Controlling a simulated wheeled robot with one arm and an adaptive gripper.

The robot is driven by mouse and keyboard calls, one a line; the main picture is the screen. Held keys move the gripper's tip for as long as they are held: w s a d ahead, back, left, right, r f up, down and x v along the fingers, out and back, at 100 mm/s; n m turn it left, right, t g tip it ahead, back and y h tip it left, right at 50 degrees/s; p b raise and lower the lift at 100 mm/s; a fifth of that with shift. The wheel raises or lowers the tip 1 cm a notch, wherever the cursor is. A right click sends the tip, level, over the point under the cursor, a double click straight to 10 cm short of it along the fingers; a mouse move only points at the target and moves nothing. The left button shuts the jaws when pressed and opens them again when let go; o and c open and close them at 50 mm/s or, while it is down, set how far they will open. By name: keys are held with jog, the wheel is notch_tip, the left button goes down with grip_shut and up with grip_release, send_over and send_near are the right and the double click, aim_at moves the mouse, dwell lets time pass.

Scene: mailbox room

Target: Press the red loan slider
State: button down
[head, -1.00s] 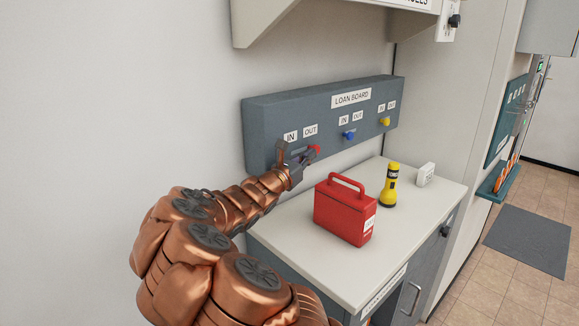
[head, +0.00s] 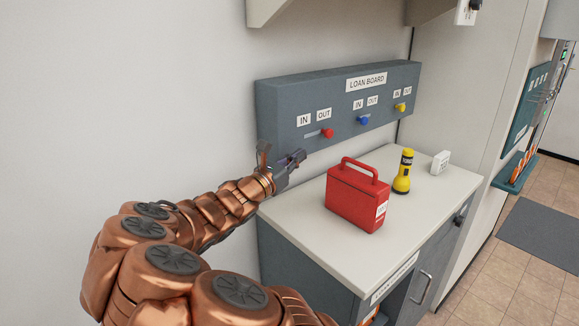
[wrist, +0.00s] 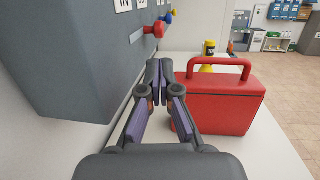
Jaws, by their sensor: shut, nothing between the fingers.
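The red loan slider (head: 327,133) is a red knob on a short slot in the grey loan board (head: 290,93). It stands at the right end of its slot, under the OUT label, and shows at the top of the wrist view (wrist: 158,29). My gripper (head: 301,155) is shut and empty, below and to the left of the red knob and apart from it. In the wrist view the shut fingers (wrist: 159,66) point forward alongside the board, below the knob.
A blue knob (head: 364,120) and a yellow knob (head: 400,107) sit farther right on the board. A red case (head: 352,200), a yellow flashlight (head: 402,172) and a small white box (head: 440,162) stand on the counter (head: 300,220). A shelf overhangs above.

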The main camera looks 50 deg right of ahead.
jog(key=shift+a+f, duration=0.15)
jog(key=shift+a, duration=0.7)
jog(key=shift+a+f, duration=0.15)
jog(key=shift+a, duration=0.7)
jog(key=s+a+f+m+g+y, duration=0.2)
jog(key=s+a+f+m+y, duration=0.15)
jog(key=s+m, duration=0.45)
jog(key=s+a+f+m+g+y, duration=0.2)
jog(key=s+a+m+g+y, duration=0.25)
jog(key=s, duration=0.55)
jog(key=s+a+f+m+t+y, duration=0.1)
jog(key=a+y, duration=0.3)
jog(key=a, duration=0.5)
jog(key=s+a+f+m+t+y+p, duration=0.1)
jog(key=s+a+f+m+y, duration=0.2)
jog(key=a, duration=0.6)
jog(key=s+a+f+m+t+y+p, duration=0.1)
jog(key=s+a+f+m+t+y, duration=0.1)
jog(key=a, duration=0.7)
jog(key=s+f+y, duration=0.1)
jog(key=y, duration=0.1)
jog(key=shift+s+f+y, duration=0.3)
jog(key=shift+f+y, duration=0.05)
jog(key=shift+y, duration=0.05)
